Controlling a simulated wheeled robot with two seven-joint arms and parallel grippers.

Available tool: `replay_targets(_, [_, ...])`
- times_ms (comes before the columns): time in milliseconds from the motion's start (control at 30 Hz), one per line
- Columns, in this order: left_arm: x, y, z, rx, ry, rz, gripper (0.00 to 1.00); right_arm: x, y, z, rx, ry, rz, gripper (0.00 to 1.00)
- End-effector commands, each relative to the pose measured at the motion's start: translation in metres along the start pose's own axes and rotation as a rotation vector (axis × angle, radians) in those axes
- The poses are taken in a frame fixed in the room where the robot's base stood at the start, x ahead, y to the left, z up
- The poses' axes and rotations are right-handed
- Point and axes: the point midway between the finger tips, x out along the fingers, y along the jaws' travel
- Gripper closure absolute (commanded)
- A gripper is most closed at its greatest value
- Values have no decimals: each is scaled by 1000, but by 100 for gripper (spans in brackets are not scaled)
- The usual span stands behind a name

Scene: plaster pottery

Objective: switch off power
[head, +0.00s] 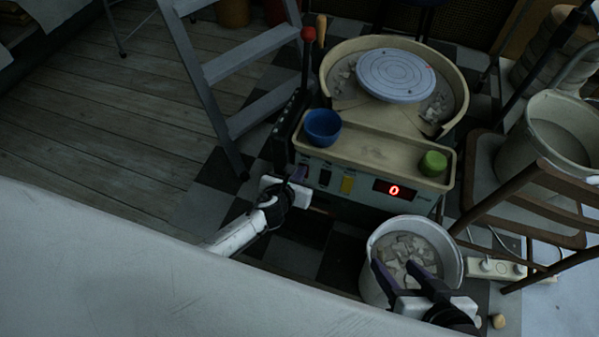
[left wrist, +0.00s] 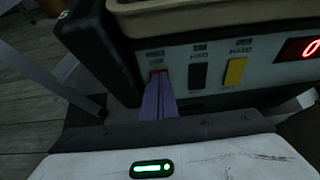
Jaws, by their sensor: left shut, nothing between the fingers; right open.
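The pottery wheel (head: 370,170) has a front panel with switches and a red display (head: 394,190) reading 0. In the left wrist view the display (left wrist: 300,48) is lit at the right edge. My left gripper (head: 299,173) is shut and empty, its purple fingertips (left wrist: 158,82) at the leftmost switch (left wrist: 156,73), whose red top edge shows; the fingers hide the rest of it. A black switch (left wrist: 198,75) and a yellow switch (left wrist: 235,72) sit to its right. My right gripper (head: 398,277) is open above the bucket of pale chunks (head: 410,225).
A blue bowl (head: 322,127) and a green pot (head: 433,163) stand on the wheel's tray. A stepladder (head: 230,80) is to the left, a wooden chair (head: 530,200) to the right. A power strip (head: 497,269) lies on the floor at right.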

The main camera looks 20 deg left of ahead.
Motion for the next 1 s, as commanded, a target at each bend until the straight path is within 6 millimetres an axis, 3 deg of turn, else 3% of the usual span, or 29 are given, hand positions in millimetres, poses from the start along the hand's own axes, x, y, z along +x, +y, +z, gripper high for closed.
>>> replay_targets(100, [5, 4, 10, 0, 6, 5, 100, -5, 1, -3, 8, 14, 8, 48])
replay_targets(233, [5, 3, 6, -3, 5, 4, 100, -2, 2, 2, 10, 9, 9, 48])
replay_targets(1000, [-4, 3, 18, -2, 6, 4, 100, -15, -2, -12, 8, 13, 8, 48])
